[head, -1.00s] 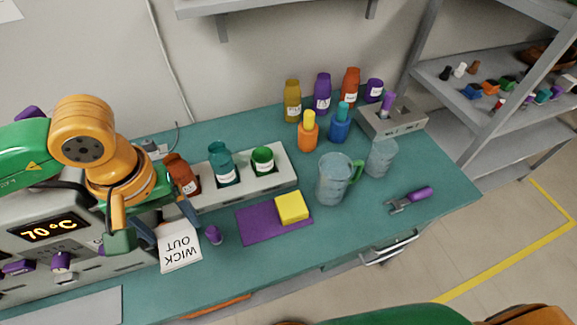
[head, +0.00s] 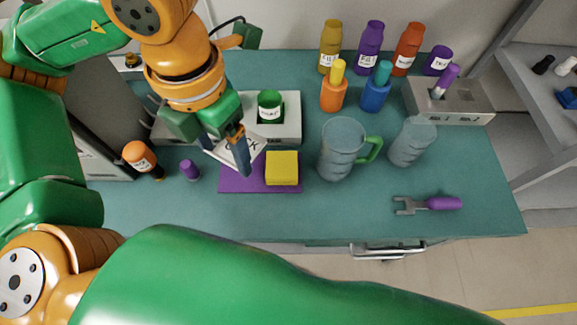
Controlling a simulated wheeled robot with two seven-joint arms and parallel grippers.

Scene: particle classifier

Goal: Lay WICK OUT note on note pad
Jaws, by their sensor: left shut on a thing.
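My left gripper (head: 242,160) is shut on the white WICK OUT note (head: 221,152). The note is tilted and mostly behind the fingers, with only part of its lettering showing. It is over or beside the left part of a flat purple sheet (head: 236,184), just left of a yellow block (head: 283,168) lying on that sheet. I cannot tell from looks alone whether the sheet or the block is the note pad. I cannot tell whether the note touches the sheet. My right gripper is not in view.
Behind the gripper is a pale rack with a green jar (head: 270,106). A clear jug (head: 340,148), a beaker (head: 413,141) and a purple-handled tool (head: 443,203) are right.

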